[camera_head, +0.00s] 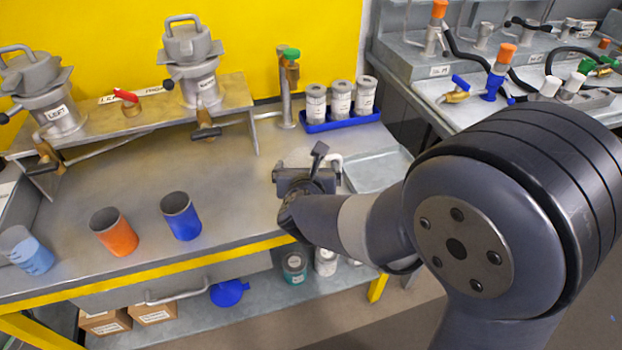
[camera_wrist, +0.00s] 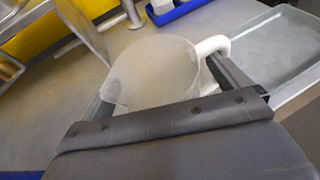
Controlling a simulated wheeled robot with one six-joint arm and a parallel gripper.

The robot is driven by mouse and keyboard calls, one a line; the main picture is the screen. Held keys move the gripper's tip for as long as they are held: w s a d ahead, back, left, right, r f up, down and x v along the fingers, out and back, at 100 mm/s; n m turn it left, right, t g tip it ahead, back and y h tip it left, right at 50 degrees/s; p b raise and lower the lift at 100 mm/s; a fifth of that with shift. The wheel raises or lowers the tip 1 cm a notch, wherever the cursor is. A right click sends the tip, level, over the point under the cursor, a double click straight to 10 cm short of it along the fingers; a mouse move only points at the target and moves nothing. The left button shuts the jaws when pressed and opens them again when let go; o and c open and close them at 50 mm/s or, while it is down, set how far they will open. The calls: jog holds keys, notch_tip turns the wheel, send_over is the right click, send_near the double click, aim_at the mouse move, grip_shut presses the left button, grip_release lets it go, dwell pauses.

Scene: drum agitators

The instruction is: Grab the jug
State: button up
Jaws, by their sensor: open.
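The jug (camera_wrist: 155,75) is a translucent whitish vessel with a white curved handle on its right in the wrist view. In the head view my arm and gripper hide most of it; its pale handle (camera_head: 333,160) shows just right of my gripper. My gripper (camera_head: 303,174) is open, low over the bench. In the wrist view the jug stands between the gripper's fingers (camera_wrist: 165,90), with the right finger beside the handle. The left finger is mostly hidden, and I cannot tell whether either finger touches the jug.
A shallow grey tray (camera_head: 377,173) lies right of the jug. A blue rack (camera_head: 343,122) with lidded canisters stands behind. The bench (camera_head: 225,180) between is clear.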

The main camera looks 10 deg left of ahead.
jog(key=shift+c, duration=0.2)
jog(key=c, duration=1)
